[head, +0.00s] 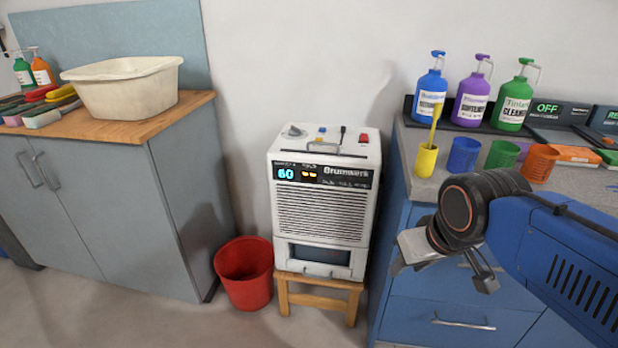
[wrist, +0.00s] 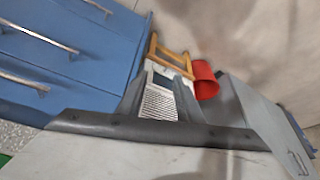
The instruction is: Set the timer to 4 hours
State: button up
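A white dehumidifier-like machine (head: 320,205) stands upright on a small wooden stool. Its dark front panel has a display (head: 297,174) with a blue "60" and small orange marks too small to read. On its top are a grey knob (head: 294,131), red and blue buttons (head: 363,138), a dark upright lever (head: 342,136) and a handle. Which one is the timer control, I cannot tell. My gripper (head: 442,272) is open and empty, right of the machine and apart from it. In the wrist view the machine (wrist: 158,103) shows tilted between the fingers (wrist: 160,82).
A red bucket (head: 244,272) stands left of the stool (head: 320,285). A grey cabinet (head: 110,205) with a cream basin (head: 125,85) is at left. A blue drawer cabinet (head: 455,305) with bottles and cups is close on the right. The space above the machine is clear.

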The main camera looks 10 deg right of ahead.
grip_shut()
dwell(1.7)
